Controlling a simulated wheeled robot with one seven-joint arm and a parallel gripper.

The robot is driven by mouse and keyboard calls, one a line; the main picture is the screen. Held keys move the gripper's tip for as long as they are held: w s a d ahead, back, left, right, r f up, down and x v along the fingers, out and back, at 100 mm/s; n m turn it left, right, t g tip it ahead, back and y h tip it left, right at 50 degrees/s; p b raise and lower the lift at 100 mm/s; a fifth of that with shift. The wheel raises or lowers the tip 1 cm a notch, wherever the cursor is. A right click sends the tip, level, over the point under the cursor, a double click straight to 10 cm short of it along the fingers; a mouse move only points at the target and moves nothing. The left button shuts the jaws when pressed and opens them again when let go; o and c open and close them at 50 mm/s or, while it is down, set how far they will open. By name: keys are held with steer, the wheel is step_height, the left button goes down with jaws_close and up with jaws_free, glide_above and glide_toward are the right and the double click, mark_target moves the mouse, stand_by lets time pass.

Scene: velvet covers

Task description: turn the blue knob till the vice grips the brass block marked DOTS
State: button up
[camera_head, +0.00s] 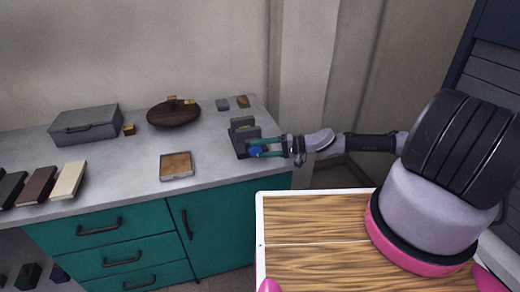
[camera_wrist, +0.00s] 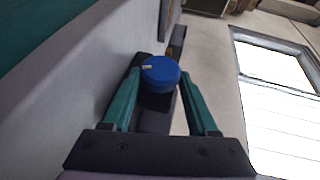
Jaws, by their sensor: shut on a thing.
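The dark grey vice (camera_head: 243,130) stands at the right end of the grey worktop, and part of its dark body (camera_wrist: 156,117) shows in the wrist view. The blue knob (camera_head: 255,152) is on its near side; in the wrist view the knob (camera_wrist: 160,75) has a pale mark on its face. My gripper (camera_head: 262,147) reaches in from the right, its teal fingers shut on the knob's sides. A small brass-coloured patch (camera_wrist: 169,51) shows behind the knob in the wrist view; I cannot tell whether it is the block. No DOTS marking is readable.
A brown bowl (camera_head: 174,116) with brass pieces on it, a small brass block (camera_head: 129,130), a grey case (camera_head: 86,125) and a shallow tray (camera_head: 177,178) stand to the left. A grey block (camera_head: 222,105) and a brown block (camera_head: 243,101) lie behind the vice.

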steer(key=shift+s+a, duration=0.1)
steer(key=o, duration=1.4)
steer(key=shift+c, duration=0.2)
